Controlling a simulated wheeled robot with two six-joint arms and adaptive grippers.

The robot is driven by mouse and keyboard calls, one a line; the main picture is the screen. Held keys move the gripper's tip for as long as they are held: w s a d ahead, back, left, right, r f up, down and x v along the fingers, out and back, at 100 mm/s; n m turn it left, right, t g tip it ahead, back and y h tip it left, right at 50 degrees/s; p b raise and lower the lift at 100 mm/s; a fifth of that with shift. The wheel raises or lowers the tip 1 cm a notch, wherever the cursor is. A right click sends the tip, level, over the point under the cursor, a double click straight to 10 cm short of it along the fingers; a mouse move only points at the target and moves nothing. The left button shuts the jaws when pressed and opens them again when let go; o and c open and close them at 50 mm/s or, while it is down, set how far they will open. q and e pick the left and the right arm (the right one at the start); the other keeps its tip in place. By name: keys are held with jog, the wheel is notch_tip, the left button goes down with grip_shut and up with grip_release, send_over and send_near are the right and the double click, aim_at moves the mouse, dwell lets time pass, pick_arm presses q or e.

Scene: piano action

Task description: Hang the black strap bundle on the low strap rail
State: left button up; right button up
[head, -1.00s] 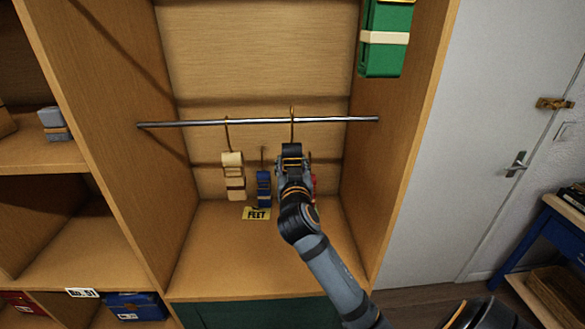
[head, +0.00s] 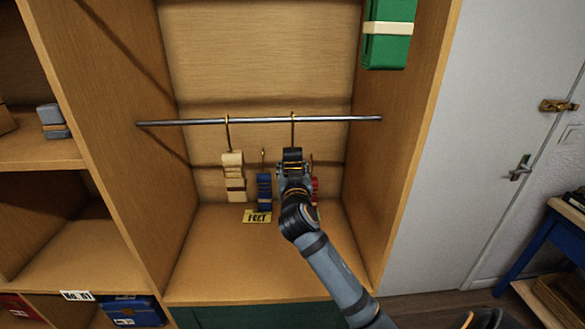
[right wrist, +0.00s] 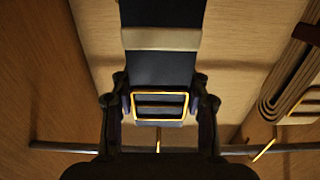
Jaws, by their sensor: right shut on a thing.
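The black strap bundle (head: 292,155) is in my right gripper (head: 293,169), which is shut on it. Its brass hook (head: 292,128) stands upright, with its curved top at the low strap rail (head: 190,122), apparently over the bar. I cannot tell whether the rail bears its weight. In the right wrist view the dark bundle (right wrist: 160,70), with a cream band and a brass-edged buckle, sits between both fingers. The rail (right wrist: 75,148) crosses behind, low in that view. My left gripper is not in view.
A cream strap bundle (head: 233,172) hangs on the rail to the left. A blue bundle (head: 264,190) and a partly hidden red one (head: 315,188) are close beside my gripper. A green bundle (head: 388,45) is higher up. The cabinet's side panels (head: 395,150) bound the bay.

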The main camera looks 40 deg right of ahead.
jog(key=o, duration=1.4)
jog(key=v, duration=0.7)
jog(key=shift+s+a, duration=0.2)
jog(key=shift+s, duration=0.1)
jog(key=shift+d, duration=0.1)
